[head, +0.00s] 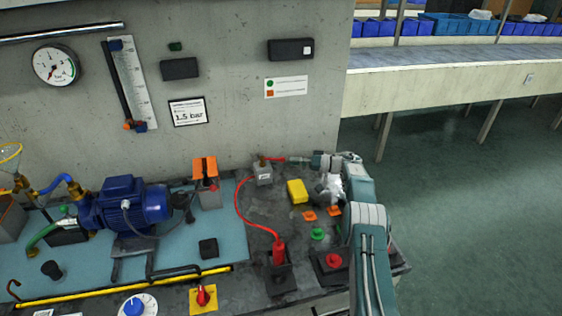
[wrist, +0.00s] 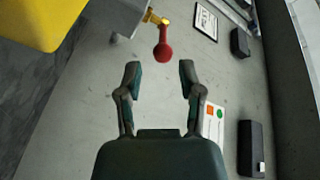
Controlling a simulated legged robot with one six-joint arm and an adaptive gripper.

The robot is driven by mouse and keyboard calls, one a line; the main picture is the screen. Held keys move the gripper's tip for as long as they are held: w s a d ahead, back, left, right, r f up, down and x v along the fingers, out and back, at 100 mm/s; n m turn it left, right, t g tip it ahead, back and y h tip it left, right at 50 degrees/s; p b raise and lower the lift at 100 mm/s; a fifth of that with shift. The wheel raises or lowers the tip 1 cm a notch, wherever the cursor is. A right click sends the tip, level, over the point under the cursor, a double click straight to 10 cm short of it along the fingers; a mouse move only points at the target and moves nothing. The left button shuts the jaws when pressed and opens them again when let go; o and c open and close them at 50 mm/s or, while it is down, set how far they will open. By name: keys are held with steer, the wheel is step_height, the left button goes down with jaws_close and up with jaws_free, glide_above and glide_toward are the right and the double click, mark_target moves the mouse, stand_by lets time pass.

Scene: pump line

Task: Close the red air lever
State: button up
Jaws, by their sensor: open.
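The red air lever (head: 275,159) sits on a brass fitting on top of a grey block (head: 262,175) at the back of the bench. In the wrist view the lever (wrist: 163,45) hangs from the brass fitting (wrist: 155,18), its rounded end toward me. My gripper (wrist: 160,72) is open and empty. The lever's end is just ahead of the gap between the fingertips, apart from both. In the head view my gripper (head: 302,160) comes from the right, close to the lever; its fingers are small there.
A yellow block (head: 297,191) stands just right of the grey block. A red hose (head: 238,205) curves to a red-topped fitting (head: 279,250). Orange and green pieces and a red button (head: 333,260) lie in front. The concrete wall (head: 235,115) is close behind.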

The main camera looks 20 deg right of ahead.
steer(key=v, duration=0.6)
steer(key=shift+w+f, duration=0.1)
steer(key=shift+c, duration=0.3)
